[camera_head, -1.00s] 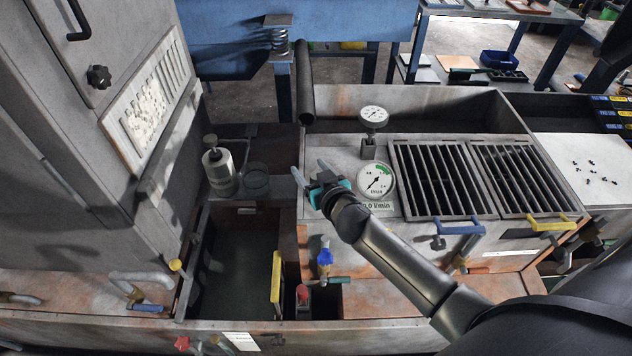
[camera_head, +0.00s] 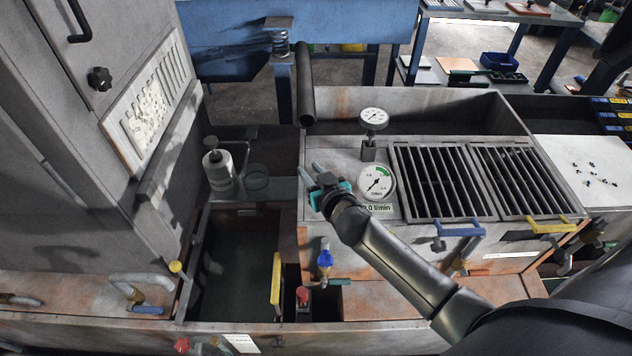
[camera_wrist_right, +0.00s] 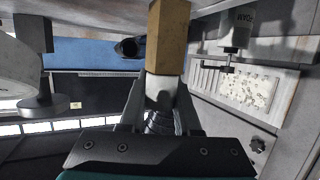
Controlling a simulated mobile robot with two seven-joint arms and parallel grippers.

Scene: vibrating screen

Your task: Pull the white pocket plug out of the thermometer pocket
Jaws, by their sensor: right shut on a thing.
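My right gripper (camera_head: 311,171) is over the left edge of the grey deck, left of the round flow gauge (camera_head: 376,183). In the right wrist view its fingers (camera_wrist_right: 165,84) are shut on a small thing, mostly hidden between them. My left gripper is not in view.
A dial thermometer (camera_head: 373,120) stands on the deck behind the gauge. Slatted screens (camera_head: 437,182) lie to the right. A dark pipe (camera_head: 306,90) rises behind my gripper. A grey bottle (camera_head: 218,168) stands left, beside an open tank (camera_head: 238,265).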

